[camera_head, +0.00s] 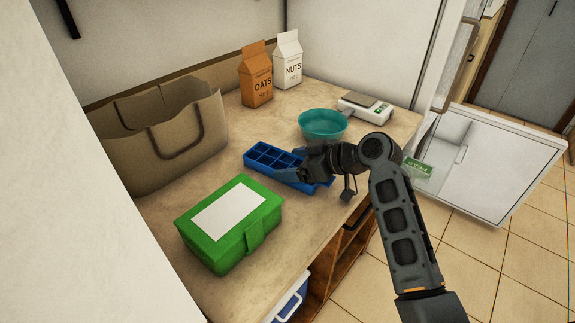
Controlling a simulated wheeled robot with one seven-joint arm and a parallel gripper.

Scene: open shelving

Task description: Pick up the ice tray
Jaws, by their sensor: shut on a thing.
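The blue ice tray (267,155) lies on or just above the beige countertop, in the middle of the view; I cannot tell whether it touches the counter. Its left end with open compartments shows, and its right part is partly covered by my gripper. My gripper (296,175) is at the tray's near long side and is shut on it. The fingertips are small and partly hidden by the gripper body.
A green box (262,211) with a white label stands in front. A teal bowl (323,124) and a white scale (365,108) are behind the tray. A tan bag (165,150) is left; OATS (256,88) and NUTS (288,62) cartons stand at the back.

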